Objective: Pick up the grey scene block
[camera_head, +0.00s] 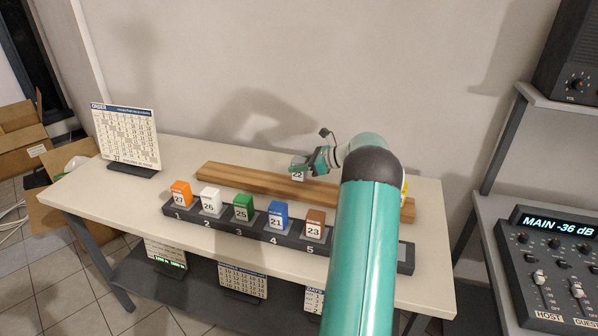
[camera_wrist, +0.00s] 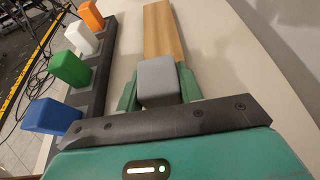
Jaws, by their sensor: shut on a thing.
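The grey scene block (camera_wrist: 157,80) sits between the two green fingers of my gripper (camera_wrist: 158,92) in the wrist view. The fingers press on its left and right sides, so my gripper is shut on it. In the head view my gripper (camera_head: 299,166) is over the wooden board (camera_head: 235,179), and the block (camera_head: 297,177), marked 22, shows just under the fingers. My arm hides part of the board's right end. I cannot tell whether the block touches the board.
A dark numbered rack (camera_head: 260,233) in front holds the orange (camera_head: 181,193), white (camera_head: 210,200), green (camera_head: 243,207), blue (camera_head: 278,215) and brown (camera_head: 315,223) blocks. An ORDER calendar card (camera_head: 127,135) stands at the table's left. A mixing console (camera_head: 555,265) is at right.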

